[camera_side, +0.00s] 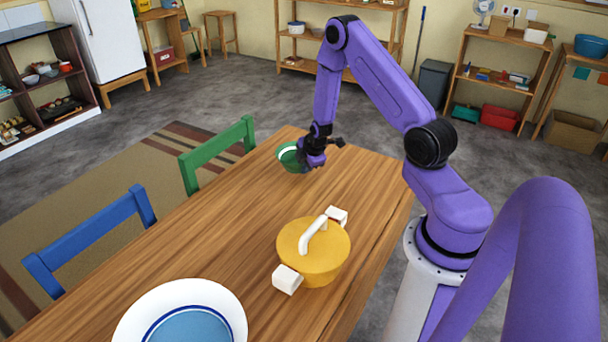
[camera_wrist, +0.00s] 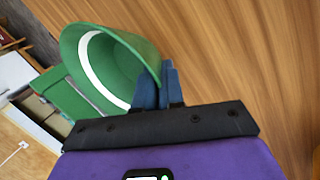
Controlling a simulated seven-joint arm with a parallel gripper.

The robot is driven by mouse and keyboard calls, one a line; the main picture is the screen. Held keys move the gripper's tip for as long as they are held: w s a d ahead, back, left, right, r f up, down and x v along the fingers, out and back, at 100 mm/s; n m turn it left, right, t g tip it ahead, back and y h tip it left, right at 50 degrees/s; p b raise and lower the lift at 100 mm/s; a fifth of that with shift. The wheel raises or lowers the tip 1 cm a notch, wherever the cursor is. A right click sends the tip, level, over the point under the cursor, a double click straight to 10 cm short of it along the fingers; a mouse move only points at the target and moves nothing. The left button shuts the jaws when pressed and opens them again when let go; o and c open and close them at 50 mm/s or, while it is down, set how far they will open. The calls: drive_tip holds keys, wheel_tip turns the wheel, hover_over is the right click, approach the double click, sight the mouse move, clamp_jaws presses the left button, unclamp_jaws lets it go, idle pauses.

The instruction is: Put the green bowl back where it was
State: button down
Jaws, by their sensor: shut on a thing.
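The green bowl (camera_side: 288,159) with a white band inside is at the far end of the wooden table in the side view. In the wrist view the bowl (camera_wrist: 112,60) appears tilted at the upper left, its open side partly facing the camera. My gripper (camera_side: 306,156) is at the bowl's right side. In the wrist view the blue fingers of my gripper (camera_wrist: 160,86) are shut on the bowl's rim. I cannot tell whether the bowl touches the table or hangs just above it.
A yellow pot (camera_side: 313,262) with white handles stands mid-table. A white plate with a blue centre (camera_side: 150,312) lies at the near end. Green (camera_side: 218,152) and blue (camera_side: 92,240) chairs line the left side. The tabletop (camera_side: 215,225) between pot and bowl is clear.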

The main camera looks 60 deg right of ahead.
drive_tip(key=shift+w+d+f, duration=0.1)
drive_tip(key=shift+w+f, duration=0.2)
drive_tip(key=shift+f, duration=1.6)
drive_tip(key=shift+f, duration=0.15)
drive_tip(key=c, duration=1.2)
unclamp_jaws()
drive_tip(key=shift+c, duration=0.2)
